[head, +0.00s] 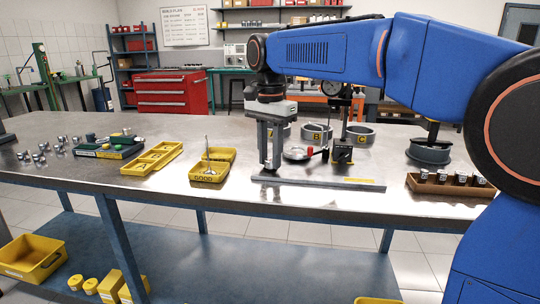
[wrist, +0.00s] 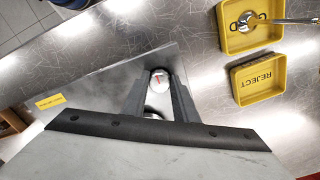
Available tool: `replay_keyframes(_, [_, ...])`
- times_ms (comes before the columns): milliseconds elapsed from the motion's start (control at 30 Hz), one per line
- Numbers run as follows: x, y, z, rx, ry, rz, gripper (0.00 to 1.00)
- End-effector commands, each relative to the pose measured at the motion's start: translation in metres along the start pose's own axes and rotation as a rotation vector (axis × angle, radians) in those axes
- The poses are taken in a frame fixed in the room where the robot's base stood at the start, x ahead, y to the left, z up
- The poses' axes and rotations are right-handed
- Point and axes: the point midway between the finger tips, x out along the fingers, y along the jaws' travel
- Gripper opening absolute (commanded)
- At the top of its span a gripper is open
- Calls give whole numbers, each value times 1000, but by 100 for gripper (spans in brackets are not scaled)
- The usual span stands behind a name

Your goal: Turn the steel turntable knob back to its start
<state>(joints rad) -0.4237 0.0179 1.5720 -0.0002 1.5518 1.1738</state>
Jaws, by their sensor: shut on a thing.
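My gripper (head: 270,165) points straight down at the grey base plate (head: 318,182) near the front edge of the steel bench. In the wrist view, a round steel knob (wrist: 160,79) with a red mark on its top sits between the two fingers of my gripper (wrist: 156,88), which are shut on it. The fingers hide the knob in the head view. A round turntable disc (head: 297,154) with a red piece shows just right of the fingers. A second shiny round part (wrist: 153,112) is partly hidden between the fingers, nearer the palm.
A black stand (head: 343,152) rises right of the turntable, with grey rings (head: 317,133) behind. Yellow trays (head: 210,174) stand left, one holding an upright valve; the REJECT tray (wrist: 258,79) shows in the wrist view. A brown box of cylinders (head: 450,189) stands right.

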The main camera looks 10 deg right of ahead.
Motion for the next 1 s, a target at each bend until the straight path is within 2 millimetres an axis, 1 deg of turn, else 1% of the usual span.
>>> replay_keyframes(200, [0,0,0,0,1,-2,4])
replay_keyframes(233, [0,0,0,0,1,-2,31])
replay_keyframes(300, [0,0,0,0,1,-1,45])
replay_keyframes(567, [0,0,0,-1,0,-1,45])
replay_keyframes(667, [-3,0,0,-1,0,-1,45])
replay_keyframes(767, [-12,-1,0,-1,1,-2,45])
replay_keyframes(833, [-22,-1,0,-1,1,-2,45])
replay_keyframes(1000, [-55,-1,-1,-1,1,-3,45])
